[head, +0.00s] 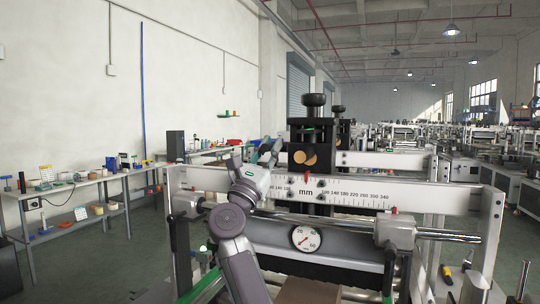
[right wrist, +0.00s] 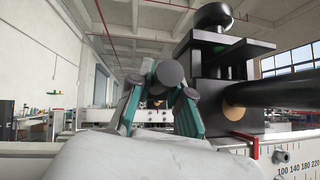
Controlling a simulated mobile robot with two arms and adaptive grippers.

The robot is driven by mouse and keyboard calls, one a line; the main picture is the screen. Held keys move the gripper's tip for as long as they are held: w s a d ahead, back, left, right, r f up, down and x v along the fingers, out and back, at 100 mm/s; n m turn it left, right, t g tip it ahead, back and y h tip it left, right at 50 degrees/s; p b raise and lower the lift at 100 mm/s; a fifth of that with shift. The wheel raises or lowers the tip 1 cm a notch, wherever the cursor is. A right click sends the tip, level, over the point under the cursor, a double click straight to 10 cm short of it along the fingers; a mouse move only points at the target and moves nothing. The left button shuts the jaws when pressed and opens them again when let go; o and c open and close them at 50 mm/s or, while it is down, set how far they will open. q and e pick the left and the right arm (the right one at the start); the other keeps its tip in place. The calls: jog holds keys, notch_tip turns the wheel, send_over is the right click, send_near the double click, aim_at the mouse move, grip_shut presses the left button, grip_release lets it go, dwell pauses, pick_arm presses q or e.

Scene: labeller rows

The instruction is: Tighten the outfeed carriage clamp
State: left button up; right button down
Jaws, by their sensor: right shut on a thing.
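A black carriage block (head: 312,150) with two copper-coloured discs stands on the white millimetre scale beam (head: 350,190). It has a black knob (head: 316,100) on top. My right gripper (head: 270,152) is at the block's left side, its green fingers pointing at it. In the right wrist view, the green fingers (right wrist: 165,92) are closed around a dark round knob or handle end (right wrist: 168,73), close beside the carriage block (right wrist: 205,85). A thick black bar (right wrist: 265,92) crosses in front of the block. What the gripped part joins to is hidden. My left gripper is not in view.
A round dial gauge (head: 305,238) sits below the beam. A silver block (head: 395,230) rides the rod on the right. A workbench (head: 75,190) with small items stands along the left wall. More machines fill the right background.

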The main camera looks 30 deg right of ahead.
jog(key=c, duration=1.3)
grip_release()
jog(key=shift+c, duration=0.2)
jog(key=v, duration=1.2)
jog(key=shift+w, duration=0.1)
